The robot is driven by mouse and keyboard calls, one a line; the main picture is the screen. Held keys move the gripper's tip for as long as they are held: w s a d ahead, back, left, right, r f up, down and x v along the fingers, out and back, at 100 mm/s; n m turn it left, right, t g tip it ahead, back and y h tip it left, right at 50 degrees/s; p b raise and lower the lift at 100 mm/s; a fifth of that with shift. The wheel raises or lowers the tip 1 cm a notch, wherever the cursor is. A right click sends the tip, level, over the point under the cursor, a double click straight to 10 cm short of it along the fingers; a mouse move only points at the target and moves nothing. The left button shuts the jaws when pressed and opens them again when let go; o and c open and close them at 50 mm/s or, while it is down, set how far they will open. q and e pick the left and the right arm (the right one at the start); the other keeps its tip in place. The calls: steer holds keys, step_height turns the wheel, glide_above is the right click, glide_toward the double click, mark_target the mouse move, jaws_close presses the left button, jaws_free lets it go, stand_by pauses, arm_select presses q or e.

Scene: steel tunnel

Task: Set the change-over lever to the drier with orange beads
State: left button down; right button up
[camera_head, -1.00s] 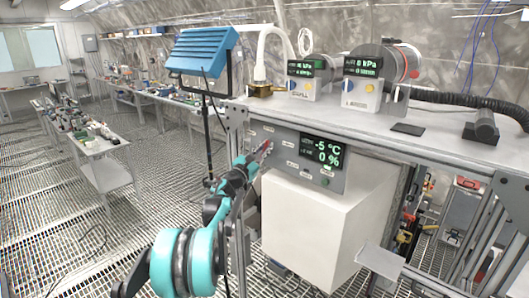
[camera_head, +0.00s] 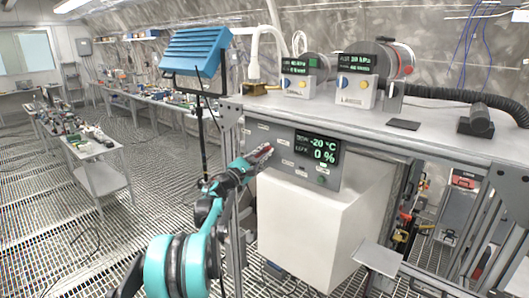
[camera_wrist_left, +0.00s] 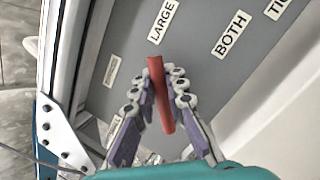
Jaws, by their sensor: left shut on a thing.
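The change-over lever (camera_wrist_left: 155,68) is a red bar on the grey panel (camera_wrist_left: 196,62). My left gripper (camera_wrist_left: 160,92) is shut on it, with the fingers on either side. In the left wrist view the lever's upper end lies just below the label "LARGE" (camera_wrist_left: 161,21). The label "BOTH" (camera_wrist_left: 229,36) is to the right. In the head view my left gripper (camera_head: 258,156) is at the panel's left part, and the lever shows as a small red piece. Two cylindrical units (camera_head: 318,64) (camera_head: 385,60) stand on the bench above. I cannot make out any bead colour.
The panel's display (camera_head: 318,147) reads -20 °C and 0 %. A white box (camera_head: 305,222) juts out below the panel. A metal bench post (camera_head: 229,150) stands close left of my gripper. A blue louvred unit (camera_head: 197,50) on a stand is behind it.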

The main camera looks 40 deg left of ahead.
arm_select(q)
steer(key=c, duration=1.5)
jaws_free()
steer(key=shift+c, duration=0.2)
steer(key=shift+s, duration=0.1)
steer(key=v, duration=1.2)
